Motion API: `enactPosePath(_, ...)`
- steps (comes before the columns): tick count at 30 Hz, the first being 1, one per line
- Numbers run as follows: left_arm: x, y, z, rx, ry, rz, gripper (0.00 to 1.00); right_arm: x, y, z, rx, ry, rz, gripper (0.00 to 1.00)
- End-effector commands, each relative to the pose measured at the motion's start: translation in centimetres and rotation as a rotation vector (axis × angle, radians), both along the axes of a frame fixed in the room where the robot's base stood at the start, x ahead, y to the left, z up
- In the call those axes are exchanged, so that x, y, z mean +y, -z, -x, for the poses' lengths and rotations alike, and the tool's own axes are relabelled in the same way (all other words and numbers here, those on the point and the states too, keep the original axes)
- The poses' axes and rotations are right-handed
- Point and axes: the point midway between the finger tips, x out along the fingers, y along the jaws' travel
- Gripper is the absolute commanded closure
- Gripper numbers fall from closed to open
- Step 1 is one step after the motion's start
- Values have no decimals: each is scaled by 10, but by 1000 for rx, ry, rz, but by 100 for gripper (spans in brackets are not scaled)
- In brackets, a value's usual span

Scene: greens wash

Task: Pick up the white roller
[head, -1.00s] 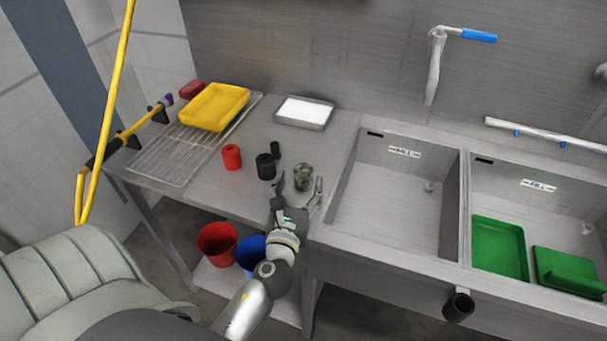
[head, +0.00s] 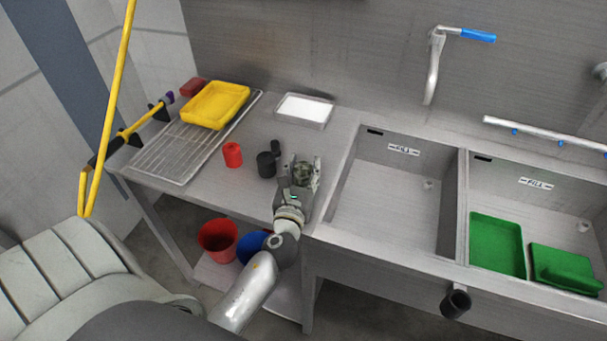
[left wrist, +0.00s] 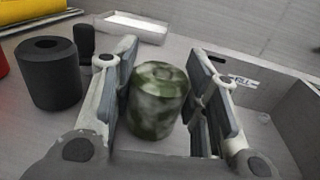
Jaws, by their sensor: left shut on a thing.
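A mottled green and pale grey roller (head: 303,172) stands upright on the steel counter, left of the sink. My left gripper (head: 300,180) is around it and shut on it. In the left wrist view the roller (left wrist: 157,100) is between the two fingers, its lower part partly hidden. No plainly white roller shows. A black roller (head: 266,165) with a hole in its top stands just left of the gripper, and a red roller (head: 232,155) stands farther left. My right gripper is not in view.
A smaller black piece (head: 275,148) stands behind the black roller. A shallow white tray (head: 305,111) lies at the back. A yellow tray (head: 214,105) sits on a wire rack (head: 178,152) at left. The sink basin (head: 385,205) at right is empty.

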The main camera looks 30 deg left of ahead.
Motion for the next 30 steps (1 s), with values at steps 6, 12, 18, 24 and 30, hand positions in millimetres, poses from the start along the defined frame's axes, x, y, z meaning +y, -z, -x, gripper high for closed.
enactPosePath(6, 0, 0, 0, 0, 0, 0, 84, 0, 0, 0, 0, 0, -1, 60)
enactPosePath(12, 0, -3, 0, -1, 0, 0, 84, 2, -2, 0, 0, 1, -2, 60)
enactPosePath(18, 0, -21, 0, -2, 1, 0, 84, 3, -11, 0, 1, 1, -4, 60)
enactPosePath(24, -5, -53, 15, -2, 2, -1, 84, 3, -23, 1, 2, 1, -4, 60)
enactPosePath(30, -17, -94, 49, -1, 4, 1, 84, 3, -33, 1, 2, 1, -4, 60)
